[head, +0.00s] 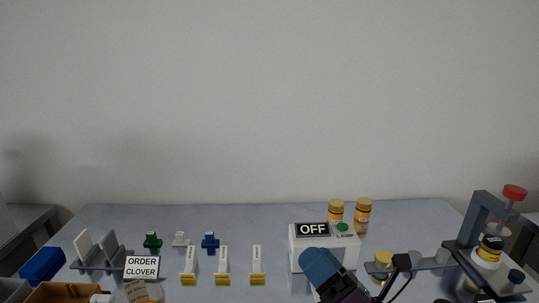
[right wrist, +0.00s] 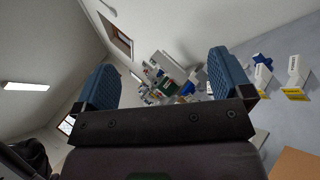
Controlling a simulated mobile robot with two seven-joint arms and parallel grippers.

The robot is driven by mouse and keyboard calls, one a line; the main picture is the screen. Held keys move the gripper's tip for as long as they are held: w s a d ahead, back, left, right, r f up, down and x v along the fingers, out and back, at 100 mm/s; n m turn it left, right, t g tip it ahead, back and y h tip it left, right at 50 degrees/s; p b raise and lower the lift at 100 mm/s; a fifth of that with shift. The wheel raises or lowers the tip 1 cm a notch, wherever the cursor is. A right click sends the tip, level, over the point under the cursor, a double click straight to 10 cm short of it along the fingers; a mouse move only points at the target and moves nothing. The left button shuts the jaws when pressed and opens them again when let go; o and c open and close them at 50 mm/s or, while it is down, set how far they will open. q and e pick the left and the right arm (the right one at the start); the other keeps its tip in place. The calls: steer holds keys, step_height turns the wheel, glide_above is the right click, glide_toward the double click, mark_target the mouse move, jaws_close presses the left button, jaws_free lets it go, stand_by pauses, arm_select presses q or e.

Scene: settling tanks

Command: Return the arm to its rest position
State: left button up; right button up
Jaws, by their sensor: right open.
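My right gripper (head: 321,266) is at the bottom of the head view, in front of the white box with the OFF display (head: 312,230). It covers part of the box's lower front. In the right wrist view, its two blue fingers (right wrist: 165,82) stand wide apart with nothing held between them. My left gripper is in neither view.
Behind the box stand two amber bottles (head: 363,217). A press with a red knob (head: 514,192) is at right. White pieces with yellow labels (head: 257,266), an ORDER CLOVER sign (head: 142,267), a grey rack (head: 122,259) and a blue bin (head: 42,265) lie left.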

steer(key=s+d+f+m+g+h, duration=0.35)
steer(key=d+f+m+h, duration=1.2)
steer(key=m, duration=0.95)
steer(key=s+d+f+m+g, duration=0.2)
steer(key=s+f+m+g, duration=0.3)
steer(key=s, duration=0.4)
steer(key=s+d+f+m+g, duration=0.2)
steer(key=s+f+m+g, duration=0.35)
steer(key=s, duration=0.45)
steer(key=w+f+n+t, duration=0.1)
steer(key=w+f+t, duration=0.6)
steer(key=w+f, duration=0.1)
steer(key=shift+f+n+t, duration=0.35)
steer(key=shift+f+t, duration=0.05)
steer(key=shift+f, duration=0.35)
